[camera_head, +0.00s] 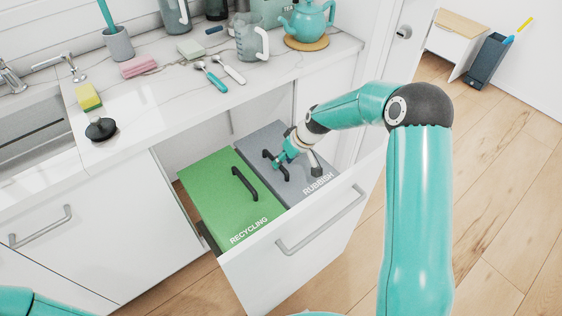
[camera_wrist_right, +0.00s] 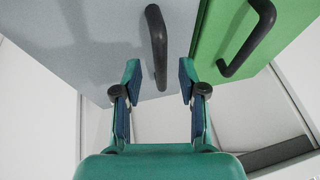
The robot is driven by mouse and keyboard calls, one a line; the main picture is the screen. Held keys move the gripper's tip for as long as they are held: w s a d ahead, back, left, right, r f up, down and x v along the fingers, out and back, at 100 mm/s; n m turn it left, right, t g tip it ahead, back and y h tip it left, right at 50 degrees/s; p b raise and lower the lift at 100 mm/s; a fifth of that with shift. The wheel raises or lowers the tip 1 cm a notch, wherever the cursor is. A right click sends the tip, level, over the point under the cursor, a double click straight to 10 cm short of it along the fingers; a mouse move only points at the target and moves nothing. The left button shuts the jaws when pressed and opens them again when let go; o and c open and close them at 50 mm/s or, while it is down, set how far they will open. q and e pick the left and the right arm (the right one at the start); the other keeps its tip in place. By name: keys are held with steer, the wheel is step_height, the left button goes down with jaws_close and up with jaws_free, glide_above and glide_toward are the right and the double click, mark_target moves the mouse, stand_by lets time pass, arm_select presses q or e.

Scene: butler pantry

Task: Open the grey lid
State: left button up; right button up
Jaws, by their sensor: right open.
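The grey lid (camera_head: 306,184) reads "RUBBISH" and lies closed in the right half of the pulled-out drawer. Its black handle (camera_head: 276,166) also shows in the right wrist view (camera_wrist_right: 157,45). My right gripper (camera_head: 283,161) is open at the grey lid, close to that handle. In the right wrist view its two fingers (camera_wrist_right: 158,78) are spread, with the near end of the handle between their tips and nothing gripped. Whether a finger touches the handle I cannot tell. My left gripper is out of view; only a bit of my left arm shows at the bottom left.
The green lid (camera_head: 213,197), marked "RECYCLING", with its own black handle (camera_head: 245,184), lies beside the grey lid. The white drawer front (camera_head: 300,250) rises in front of both. The counter (camera_head: 180,90) above holds a jug, teapot, sponges and utensils.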

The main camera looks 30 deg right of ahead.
steer(key=shift+x, duration=0.85)
jaws_close()
steer(key=shift+a, duration=0.15)
steer(key=shift+r, duration=0.1)
